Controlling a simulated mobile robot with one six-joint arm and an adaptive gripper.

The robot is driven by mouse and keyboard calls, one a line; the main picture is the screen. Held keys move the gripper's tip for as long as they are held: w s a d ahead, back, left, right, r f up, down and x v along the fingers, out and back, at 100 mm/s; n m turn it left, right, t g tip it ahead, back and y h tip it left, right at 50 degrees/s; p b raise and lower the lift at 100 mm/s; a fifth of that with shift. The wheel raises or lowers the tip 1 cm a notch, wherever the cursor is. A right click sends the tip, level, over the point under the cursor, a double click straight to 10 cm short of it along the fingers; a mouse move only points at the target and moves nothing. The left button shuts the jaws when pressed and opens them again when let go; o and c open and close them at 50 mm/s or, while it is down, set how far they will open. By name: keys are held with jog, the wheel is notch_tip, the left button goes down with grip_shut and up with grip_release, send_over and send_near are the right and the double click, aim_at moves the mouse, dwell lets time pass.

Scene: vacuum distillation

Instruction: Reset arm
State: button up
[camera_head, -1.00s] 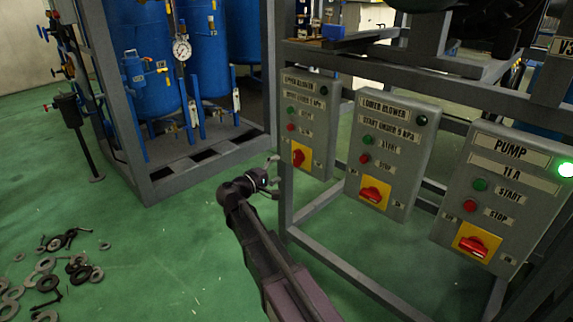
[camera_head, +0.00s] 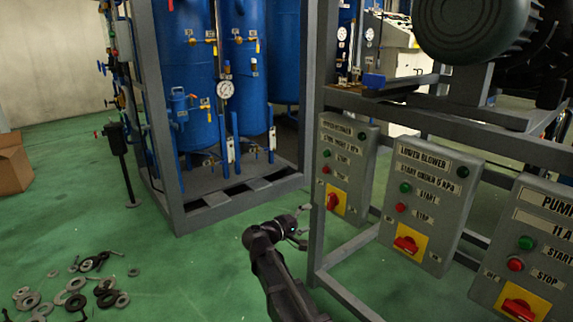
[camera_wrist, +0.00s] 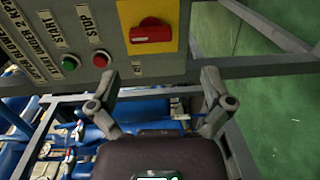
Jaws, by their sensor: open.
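My gripper (camera_head: 303,226) is open and empty in the head view, at the end of my dark arm, low in front of the grey frame post. In the wrist view its two fingers (camera_wrist: 158,88) stand apart with nothing between them. Past the fingertips is a grey control box with a red rotary switch (camera_wrist: 151,32) on a yellow plate, a green button (camera_wrist: 68,63) and a red button (camera_wrist: 101,58). Whether the fingers touch the box cannot be told.
The upper blower box (camera_head: 343,165), lower blower box (camera_head: 424,205) and pump box (camera_head: 530,250) hang on the grey frame (camera_head: 316,150). Blue tanks (camera_head: 190,75) stand in a rack behind. Washers and bolts (camera_head: 95,287) lie on the green floor. A cardboard box (camera_head: 12,165) stands far left.

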jog(key=s+d+f+m+g+y+p, duration=0.3)
jog(key=s+d+f+g+y, duration=0.15)
jog(key=s, duration=0.25)
jog(key=s+d+f+m+g+y+p, duration=0.2)
jog(key=s+d+f+g+y+p, duration=0.15)
jog(key=s+d, duration=0.35)
jog(key=s+a+m+g+y+p, duration=0.2)
jog(key=s+a+y+p, duration=0.2)
jog(key=s+y, duration=0.3)
notch_tip(320, 180, up, 38)
jog(key=p, duration=3.7)
jog(key=shift+s+d+r+h, duration=0.15)
jog(key=shift+s+h, duration=0.25)
jog(key=shift+s, duration=0.05)
